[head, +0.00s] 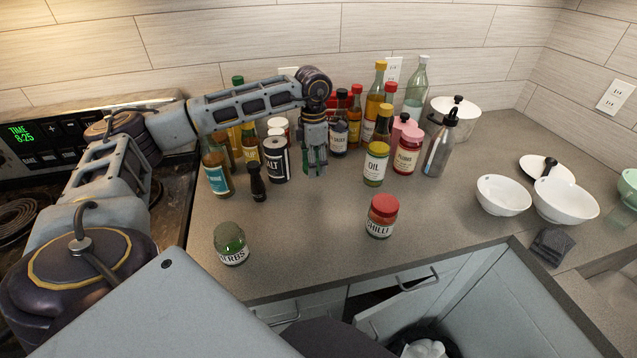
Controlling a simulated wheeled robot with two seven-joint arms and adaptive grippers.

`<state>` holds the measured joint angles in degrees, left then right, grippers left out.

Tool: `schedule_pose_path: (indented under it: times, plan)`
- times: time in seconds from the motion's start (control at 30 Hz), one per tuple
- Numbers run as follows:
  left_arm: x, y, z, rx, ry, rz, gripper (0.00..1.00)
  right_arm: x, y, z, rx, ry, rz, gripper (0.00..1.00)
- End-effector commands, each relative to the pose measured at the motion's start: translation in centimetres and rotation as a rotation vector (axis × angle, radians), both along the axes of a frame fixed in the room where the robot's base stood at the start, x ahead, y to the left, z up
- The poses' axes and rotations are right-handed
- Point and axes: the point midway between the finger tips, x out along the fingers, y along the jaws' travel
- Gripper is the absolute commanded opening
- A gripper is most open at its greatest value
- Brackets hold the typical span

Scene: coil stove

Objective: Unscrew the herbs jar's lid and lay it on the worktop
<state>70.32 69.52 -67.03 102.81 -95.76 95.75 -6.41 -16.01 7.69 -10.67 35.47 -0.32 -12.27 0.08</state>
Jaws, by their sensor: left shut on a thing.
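The herbs jar (231,246) stands upright on the worktop (310,240) at the front left. My left gripper (315,170) points down over the back middle of the worktop, well behind and right of the jar. It is shut on a small green thing, mostly hidden by the fingers, which looks like the herbs jar's lid. I cannot tell if this thing touches the worktop. My right gripper is not in view.
A salt tin (277,160) and a dark shaker (257,183) stand left of my gripper. An oil jar (375,165) stands to its right, with bottles behind. A chilli jar (382,217) stands nearer the front edge. The worktop between the herbs and chilli jars is clear.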

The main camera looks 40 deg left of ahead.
Motion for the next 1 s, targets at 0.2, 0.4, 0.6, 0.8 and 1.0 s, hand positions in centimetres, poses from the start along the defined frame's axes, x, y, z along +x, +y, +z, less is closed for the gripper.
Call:
schedule_pose_path:
  times: [0.2, 0.4, 0.6, 0.8, 1.0]
  plan:
    - [-0.1, 0.1, -3.0, 0.001, 0.002, 0.000, 0.27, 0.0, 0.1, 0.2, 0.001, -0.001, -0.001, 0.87]
    - [0.0, 0.0, -4.0, 0.000, 0.000, 0.000, 0.27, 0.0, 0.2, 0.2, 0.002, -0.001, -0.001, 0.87]
    - [0.0, 0.0, -4.0, 0.000, 0.000, 0.000, 0.27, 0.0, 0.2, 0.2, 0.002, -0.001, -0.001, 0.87]
    - [0.0, 0.0, -4.6, 0.000, 0.001, 0.000, 0.27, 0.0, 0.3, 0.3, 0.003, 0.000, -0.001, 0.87]
    - [-0.1, 0.0, -6.7, 0.000, 0.002, 0.001, 0.27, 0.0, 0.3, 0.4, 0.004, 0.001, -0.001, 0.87]
